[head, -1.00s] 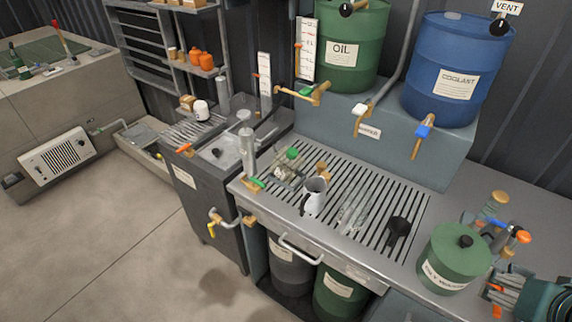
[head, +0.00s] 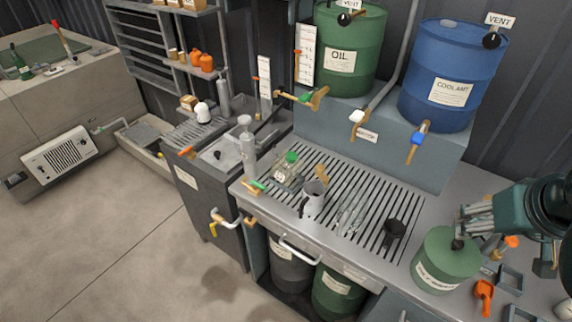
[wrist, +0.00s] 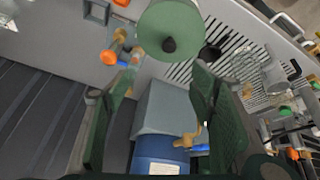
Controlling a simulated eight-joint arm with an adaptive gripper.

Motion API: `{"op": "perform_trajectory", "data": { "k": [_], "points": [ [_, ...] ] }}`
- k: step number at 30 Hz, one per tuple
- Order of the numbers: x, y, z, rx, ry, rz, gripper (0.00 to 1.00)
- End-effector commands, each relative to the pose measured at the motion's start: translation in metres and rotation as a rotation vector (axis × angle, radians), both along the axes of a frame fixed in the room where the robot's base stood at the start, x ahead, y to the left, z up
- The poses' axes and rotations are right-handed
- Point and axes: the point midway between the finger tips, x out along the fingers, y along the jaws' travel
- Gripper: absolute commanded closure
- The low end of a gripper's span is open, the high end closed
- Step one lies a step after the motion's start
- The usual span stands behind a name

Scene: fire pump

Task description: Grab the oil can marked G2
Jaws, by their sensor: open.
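I cannot read a G2 mark on anything. A small greyish can with a green cap and a pale label (head: 284,172) stands at the back left of the slotted drain grate, and it may be the oil can. A metal jug with a dark handle (head: 314,197) stands to its right. My gripper (head: 466,217) is at the right end of the bench, above and behind a lidded green canister (head: 440,266), well right of the grate. In the wrist view my gripper (wrist: 167,72) has its two green fingers wide apart, with nothing between them.
A clear vessel (head: 352,213) and a black funnel (head: 394,230) stand on the grate. A green oil drum (head: 350,55) and blue coolant drum (head: 453,70) sit on a raised shelf, taps overhanging. An orange scoop (head: 484,293) lies right of the canister.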

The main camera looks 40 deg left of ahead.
Motion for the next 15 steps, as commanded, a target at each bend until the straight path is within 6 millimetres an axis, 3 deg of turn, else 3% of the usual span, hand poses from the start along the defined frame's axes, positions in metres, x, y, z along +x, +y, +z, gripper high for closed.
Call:
{"op": "perform_trajectory", "data": {
  "k": [3, 15],
  "points": [
    [0.016, 0.022, 0.018, -0.023, 0.018, 0.071, 0.45],
    [0.061, 0.098, 0.056, -0.102, 0.077, 0.315, 0.45]
  ]
}}
